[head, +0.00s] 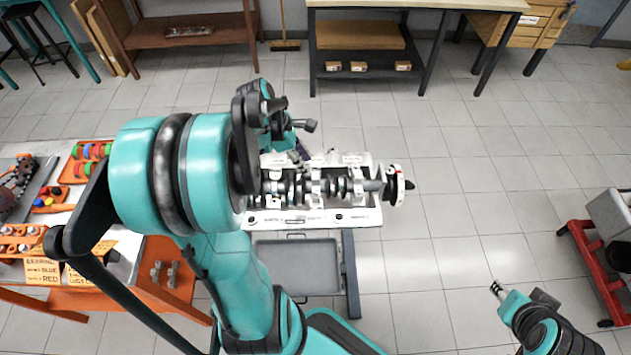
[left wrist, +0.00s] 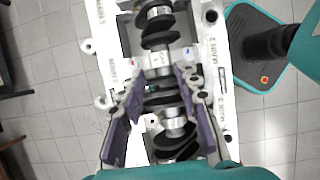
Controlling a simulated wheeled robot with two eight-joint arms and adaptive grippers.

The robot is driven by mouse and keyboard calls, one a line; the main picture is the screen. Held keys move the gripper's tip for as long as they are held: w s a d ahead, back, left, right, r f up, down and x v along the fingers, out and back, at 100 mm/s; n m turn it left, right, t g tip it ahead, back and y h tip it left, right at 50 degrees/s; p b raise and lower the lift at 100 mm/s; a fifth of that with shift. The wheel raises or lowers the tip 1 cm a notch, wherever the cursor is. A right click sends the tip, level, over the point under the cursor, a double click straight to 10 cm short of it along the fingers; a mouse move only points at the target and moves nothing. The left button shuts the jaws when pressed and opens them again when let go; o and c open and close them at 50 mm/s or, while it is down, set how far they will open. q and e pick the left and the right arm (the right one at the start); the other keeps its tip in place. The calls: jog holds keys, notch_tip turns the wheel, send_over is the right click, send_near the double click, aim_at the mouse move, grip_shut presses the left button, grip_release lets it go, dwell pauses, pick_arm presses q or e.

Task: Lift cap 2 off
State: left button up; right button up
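The white engine block (head: 305,218) holds a dark crankshaft with bright journals (head: 345,187). In the left wrist view the crankshaft (left wrist: 158,43) runs down the middle of the block (left wrist: 98,45). A MAIN 2 label (left wrist: 211,50) is printed on the right rail. I cannot clearly make out cap 2 against the shaft and fingers. My left gripper (left wrist: 157,82) is open, its two purple fingers apart on either side of the crankshaft; I see nothing gripped. In the head view my arm hides part of the block. My right gripper (head: 497,289) is far right, over the floor, too small to read.
An orange-framed bench (head: 150,285) at left carries trays of coloured parts and labels. A grey tray (head: 298,266) lies just below the block. A red cart (head: 590,262) stands at far right. Open tiled floor lies between block and cart.

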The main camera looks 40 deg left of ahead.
aim_at(315, 176)
pick_arm(q)
jog(key=b+x, duration=0.1)
jog(key=x, duration=0.1)
jog(key=b+x, duration=0.1)
jog(key=x, duration=0.2)
jog(key=b+x, duration=0.1)
jog(key=x, duration=0.1)
jog(key=shift+a+f, duration=0.2)
jog(key=shift+r, duration=0.1)
grip_shut()
